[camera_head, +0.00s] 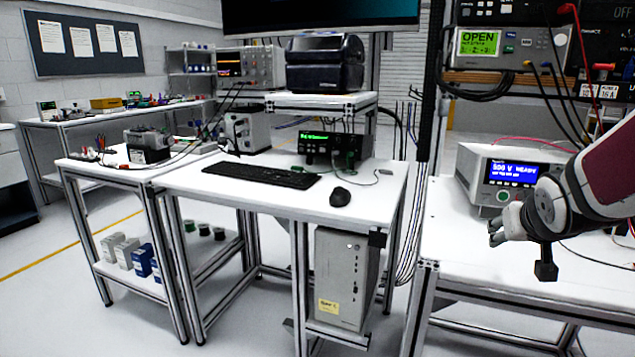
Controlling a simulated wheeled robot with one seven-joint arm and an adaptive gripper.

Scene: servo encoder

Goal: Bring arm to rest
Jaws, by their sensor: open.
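My gripper (494,233) is at the right of the head camera view, at the end of my arm, which comes in from the right edge. It is open, and I see nothing between its fingers. It is in front of a white bench instrument (470,176) with a blue lit screen and a green button, and hides part of it. The gripper appears above the right white bench (458,240); I cannot tell the exact gap. Most of my arm is outside the view.
A middle bench (230,189) holds a keyboard (262,175), a mouse (340,196) and instruments, with a computer tower (344,280) below. A dark post (432,85) stands left of my arm. Cables (560,95) hang above the right bench. Open floor (70,300) lies at left.

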